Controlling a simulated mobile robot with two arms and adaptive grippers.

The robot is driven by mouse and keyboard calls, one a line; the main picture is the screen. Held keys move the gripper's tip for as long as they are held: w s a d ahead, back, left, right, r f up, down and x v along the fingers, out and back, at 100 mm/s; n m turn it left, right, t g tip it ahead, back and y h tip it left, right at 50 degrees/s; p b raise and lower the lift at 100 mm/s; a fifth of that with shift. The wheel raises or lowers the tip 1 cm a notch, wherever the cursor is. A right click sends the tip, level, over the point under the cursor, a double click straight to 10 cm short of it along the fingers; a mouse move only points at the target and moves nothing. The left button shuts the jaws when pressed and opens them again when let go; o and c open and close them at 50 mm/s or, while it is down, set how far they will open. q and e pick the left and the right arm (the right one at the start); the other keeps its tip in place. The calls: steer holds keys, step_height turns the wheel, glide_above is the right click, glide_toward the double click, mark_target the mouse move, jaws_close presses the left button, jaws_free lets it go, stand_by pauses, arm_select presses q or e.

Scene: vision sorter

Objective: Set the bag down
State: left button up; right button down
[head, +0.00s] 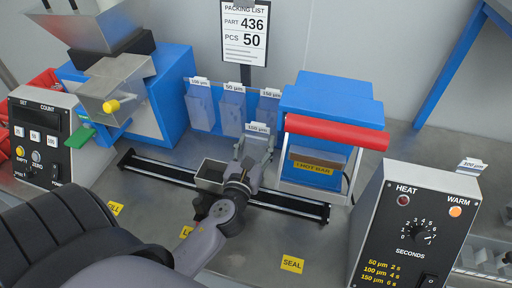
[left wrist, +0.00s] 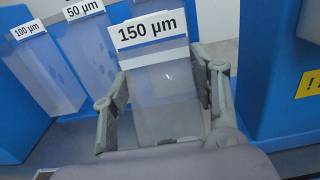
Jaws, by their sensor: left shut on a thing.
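The bag (head: 255,146) is clear, with a white label reading 150 µm at its top. It also fills the middle of the left wrist view (left wrist: 164,92), upright between the fingers. My left gripper (head: 252,162) is shut on it, one finger on each side. In the head view it holds the bag over or close to the black rail (head: 290,203), in front of the blue hot bar sealer. The bag's lower part is hidden by the gripper, so I cannot tell whether it touches anything. My right gripper is not in view.
A small grey open holder (head: 211,174) is at the rail beside my gripper. The blue sealer (head: 325,105) with its red bar stands close to the right. Bag racks (head: 200,105) stand behind. A heat control box (head: 415,225) is at right. Yellow SEAL label (head: 292,264) lies on open bench.

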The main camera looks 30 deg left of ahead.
arm_select(q)
steer(key=o, duration=1.2)
steer(key=shift+f, duration=0.1)
